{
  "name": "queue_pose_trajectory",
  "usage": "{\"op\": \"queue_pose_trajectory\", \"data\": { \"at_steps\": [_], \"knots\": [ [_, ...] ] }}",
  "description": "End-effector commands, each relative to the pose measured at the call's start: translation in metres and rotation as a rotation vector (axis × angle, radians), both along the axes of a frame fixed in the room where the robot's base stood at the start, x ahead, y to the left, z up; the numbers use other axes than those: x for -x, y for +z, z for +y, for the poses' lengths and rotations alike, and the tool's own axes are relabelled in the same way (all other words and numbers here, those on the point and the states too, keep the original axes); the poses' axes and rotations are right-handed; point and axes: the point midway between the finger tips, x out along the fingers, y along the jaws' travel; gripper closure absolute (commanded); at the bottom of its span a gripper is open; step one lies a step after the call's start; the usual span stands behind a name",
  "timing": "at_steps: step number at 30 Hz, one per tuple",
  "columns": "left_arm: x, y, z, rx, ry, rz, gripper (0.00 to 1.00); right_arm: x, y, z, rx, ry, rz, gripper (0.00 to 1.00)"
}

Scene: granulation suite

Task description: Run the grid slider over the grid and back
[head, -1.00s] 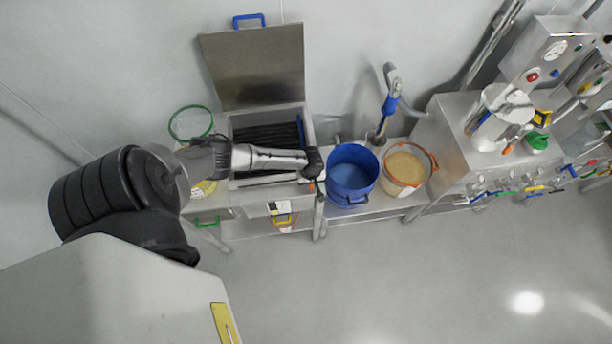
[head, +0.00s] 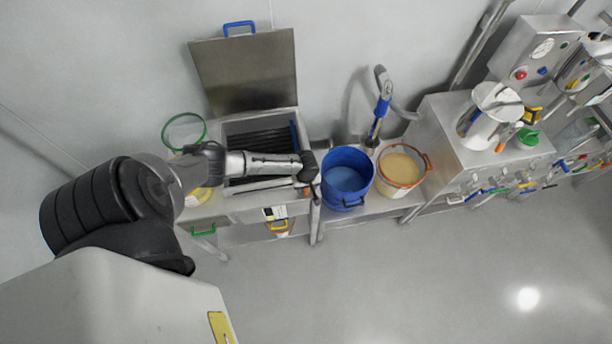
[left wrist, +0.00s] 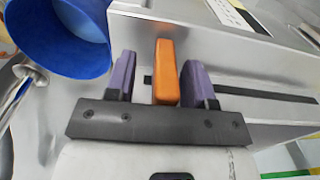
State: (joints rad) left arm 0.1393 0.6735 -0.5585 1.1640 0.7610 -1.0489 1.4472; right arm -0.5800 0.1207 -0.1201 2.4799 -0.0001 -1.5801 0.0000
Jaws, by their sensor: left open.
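The grid slider's orange handle (left wrist: 164,72) stands out of a dark slot (left wrist: 265,95) in the steel box's wall in the left wrist view. My left gripper (left wrist: 160,80) is open, with one purple finger on each side of the handle and visible gaps between. In the head view my left gripper (head: 309,178) is at the right front corner of the steel box (head: 303,125). The dark barred grid (head: 262,137) lies inside the box, partly hidden by my left arm. The box's lid (head: 245,72) stands open. My right gripper is not in view.
A blue bucket (head: 347,178) stands close to the right of the gripper, with an orange-rimmed tub (head: 402,168) beyond it. A green-rimmed container (head: 184,131) is left of the box. Machines (head: 490,110) stand at the right. The floor in front is clear.

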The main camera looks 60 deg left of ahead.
Motion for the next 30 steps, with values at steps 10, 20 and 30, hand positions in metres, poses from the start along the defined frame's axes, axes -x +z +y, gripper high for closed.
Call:
{"op": "queue_pose_trajectory", "data": {
  "at_steps": [10, 20, 30],
  "knots": [
    [0.000, 0.062, 0.001, -0.002, -0.002, -0.001, 0.51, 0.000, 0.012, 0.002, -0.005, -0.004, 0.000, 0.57],
    [0.000, 0.115, 0.000, -0.001, -0.002, 0.000, 0.51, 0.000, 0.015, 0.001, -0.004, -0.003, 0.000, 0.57],
    [0.000, 0.133, 0.000, -0.002, -0.001, 0.002, 0.51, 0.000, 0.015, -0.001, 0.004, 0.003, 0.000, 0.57]
  ]
}}
